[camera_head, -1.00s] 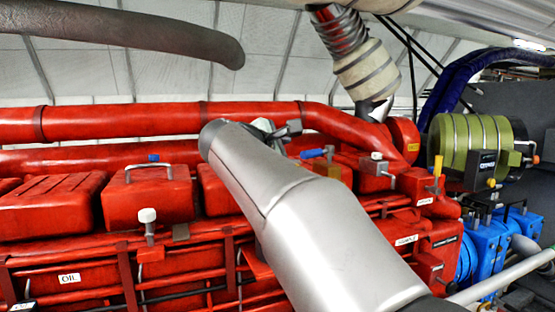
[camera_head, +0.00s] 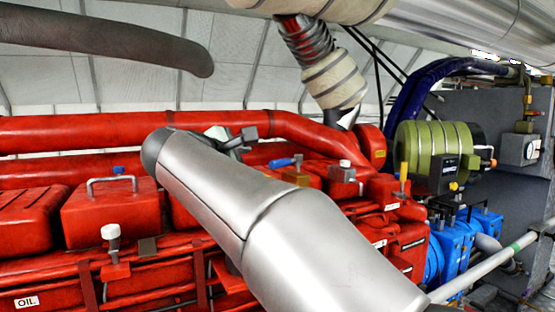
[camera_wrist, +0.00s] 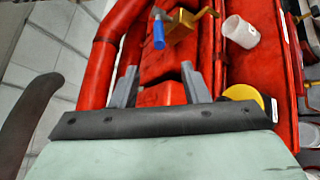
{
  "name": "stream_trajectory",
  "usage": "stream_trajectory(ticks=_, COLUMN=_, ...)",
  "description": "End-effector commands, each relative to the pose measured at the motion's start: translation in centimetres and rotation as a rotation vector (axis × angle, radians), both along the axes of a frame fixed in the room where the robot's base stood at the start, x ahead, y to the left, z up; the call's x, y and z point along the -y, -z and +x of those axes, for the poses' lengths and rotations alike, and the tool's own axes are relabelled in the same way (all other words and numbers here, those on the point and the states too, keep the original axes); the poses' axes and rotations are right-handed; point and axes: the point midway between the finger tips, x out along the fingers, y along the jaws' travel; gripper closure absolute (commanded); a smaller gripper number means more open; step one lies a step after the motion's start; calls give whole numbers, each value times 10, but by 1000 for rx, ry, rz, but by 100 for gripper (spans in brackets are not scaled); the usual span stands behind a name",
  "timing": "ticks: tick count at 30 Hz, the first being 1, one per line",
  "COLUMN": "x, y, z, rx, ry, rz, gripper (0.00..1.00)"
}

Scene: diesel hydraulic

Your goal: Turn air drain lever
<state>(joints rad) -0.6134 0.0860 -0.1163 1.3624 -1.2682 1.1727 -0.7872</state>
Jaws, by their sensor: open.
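A lever with a blue handle (camera_head: 280,163) sits at a brass valve block (camera_head: 296,176) on top of the red engine. In the wrist view the blue handle (camera_wrist: 158,34) and the brass block (camera_wrist: 183,24) lie beyond my fingertips. My gripper (camera_wrist: 160,68) is open, with nothing between its two grey fingers. In the head view my gripper (camera_head: 240,141) is left of the blue handle and apart from it, partly hidden by my arm. A yellow lever (camera_head: 403,178) stands farther right on the engine. I cannot read a label naming the air drain lever.
Red pipes (camera_head: 130,132) run along the back of the engine. A white-topped knob (camera_head: 345,165) stands right of the brass block. In the wrist view a white cylinder (camera_wrist: 241,32) and a yellow disc (camera_wrist: 243,94) are right of my fingers. A green tank (camera_head: 430,148) is at the right.

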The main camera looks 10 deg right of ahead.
Motion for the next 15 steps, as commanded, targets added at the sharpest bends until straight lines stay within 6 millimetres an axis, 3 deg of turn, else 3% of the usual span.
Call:
stream_trajectory(ticks=8, x=-3, y=-2, z=2, rx=4, ry=-13, rz=-1, gripper=59)
stream_trajectory(ticks=15, x=17, y=5, z=31, rx=3, ry=-11, rz=0, gripper=59)
